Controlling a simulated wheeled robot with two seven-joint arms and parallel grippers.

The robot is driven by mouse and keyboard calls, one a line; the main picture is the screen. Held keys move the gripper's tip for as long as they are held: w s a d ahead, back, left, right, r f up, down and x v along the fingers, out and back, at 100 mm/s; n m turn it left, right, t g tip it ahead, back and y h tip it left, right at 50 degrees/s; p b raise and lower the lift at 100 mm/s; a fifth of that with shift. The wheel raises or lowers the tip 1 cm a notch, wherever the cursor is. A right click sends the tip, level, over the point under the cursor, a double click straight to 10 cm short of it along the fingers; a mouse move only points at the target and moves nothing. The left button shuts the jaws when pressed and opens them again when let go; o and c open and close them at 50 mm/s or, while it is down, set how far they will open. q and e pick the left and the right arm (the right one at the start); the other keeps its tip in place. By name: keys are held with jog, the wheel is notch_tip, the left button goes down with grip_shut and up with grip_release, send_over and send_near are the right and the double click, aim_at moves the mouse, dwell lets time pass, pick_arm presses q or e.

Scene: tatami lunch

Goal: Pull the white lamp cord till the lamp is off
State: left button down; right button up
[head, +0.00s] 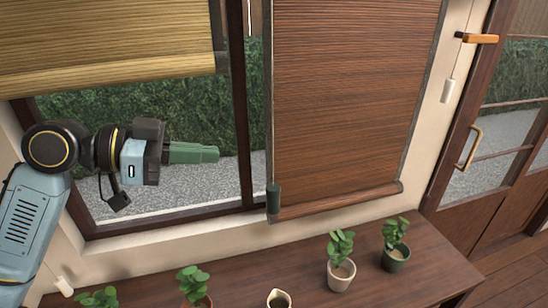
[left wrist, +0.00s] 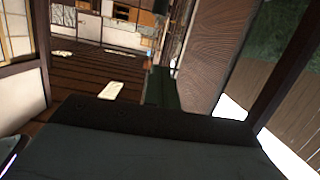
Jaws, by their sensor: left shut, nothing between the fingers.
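My left gripper (head: 215,154) reaches in from the left in the head view, in front of the window. Its green fingers are shut and empty, pointing right toward the brown blind. They also show in the left wrist view (left wrist: 162,88). A white pull (head: 447,90) hangs on a thin cord below an orange-brown bracket (head: 477,38) on the right wall, well away from the gripper. Another white pull (head: 64,286) hangs at the lower left, below my left arm. I cannot tell which one works the lamp. No lit lamp is clearly visible. My right gripper is not in view.
A brown blind (head: 345,100) hangs right of the gripper, with a dark green pull (head: 273,200) at its lower left. A tan blind (head: 110,45) hangs above. Several potted plants, one in a white pot (head: 341,277), stand on the wooden bench (head: 440,262). A glazed door (head: 505,130) stands right.

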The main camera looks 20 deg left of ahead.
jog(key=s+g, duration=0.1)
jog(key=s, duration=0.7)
pick_arm(q)
jog(key=p, duration=0.3)
send_over(273, 199)
jog(key=a, duration=0.3)
jog(key=f, duration=0.6)
jog(key=shift+s+d+p, duration=0.2)
jog(key=shift+d+p, duration=0.1)
jog(key=shift+p, duration=0.05)
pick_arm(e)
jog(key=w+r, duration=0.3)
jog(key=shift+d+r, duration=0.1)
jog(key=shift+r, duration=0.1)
pick_arm(q)
jog(key=shift+f, duration=0.1)
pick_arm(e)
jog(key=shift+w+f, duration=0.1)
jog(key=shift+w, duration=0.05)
